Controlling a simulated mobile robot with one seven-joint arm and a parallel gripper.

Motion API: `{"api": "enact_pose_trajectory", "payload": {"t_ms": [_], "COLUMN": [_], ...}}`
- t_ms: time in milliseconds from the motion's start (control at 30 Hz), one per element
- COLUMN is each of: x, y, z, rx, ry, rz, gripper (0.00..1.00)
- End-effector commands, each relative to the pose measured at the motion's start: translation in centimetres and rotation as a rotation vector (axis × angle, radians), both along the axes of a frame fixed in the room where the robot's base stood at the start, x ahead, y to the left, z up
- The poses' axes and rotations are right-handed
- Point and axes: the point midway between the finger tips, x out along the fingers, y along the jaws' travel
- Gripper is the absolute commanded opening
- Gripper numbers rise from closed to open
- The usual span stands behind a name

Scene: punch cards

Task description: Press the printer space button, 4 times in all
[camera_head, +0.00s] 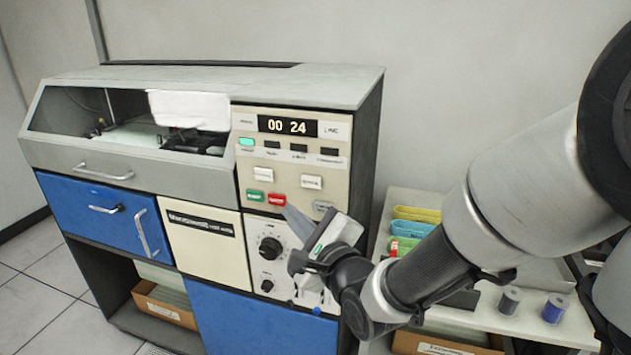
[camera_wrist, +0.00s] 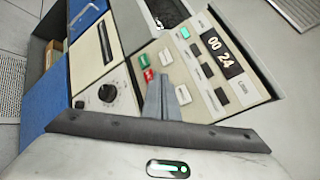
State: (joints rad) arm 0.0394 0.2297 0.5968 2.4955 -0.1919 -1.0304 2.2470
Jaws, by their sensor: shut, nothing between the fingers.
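The grey printer machine's control panel (camera_head: 343,150) carries a display reading "00 24" (camera_head: 288,126). Below it are a white button (camera_head: 263,174), a second white button (camera_head: 311,182), a green button (camera_head: 255,195), a red button (camera_head: 277,199) and a pale button (camera_head: 323,206) at lower right. Their labels are too small to read, so I cannot tell which is the space button. My gripper (camera_head: 289,211) is shut and empty, its tips in front of the lower panel near the red button. In the wrist view, my fingers (camera_wrist: 162,80) cover part of the panel; contact cannot be told.
Below the panel is a plate with a black knob (camera_head: 270,248). A shelf at right holds coloured card bundles (camera_head: 408,228) and small spools (camera_head: 554,308). The wall behind is bare.

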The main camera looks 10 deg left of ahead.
Motion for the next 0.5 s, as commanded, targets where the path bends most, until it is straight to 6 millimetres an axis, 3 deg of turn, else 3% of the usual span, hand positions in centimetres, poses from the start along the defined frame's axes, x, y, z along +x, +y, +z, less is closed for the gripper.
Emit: {"api": "enact_pose_trajectory", "payload": {"t_ms": [167,500], "x": [0.9,5.5], "y": [-0.1,-0.5], "z": [0.0,0.0], "rx": [0.0,0.0], "ry": [-0.001,-0.002], "rz": [-0.002,-0.003], "gripper": [0.0,0.0]}}
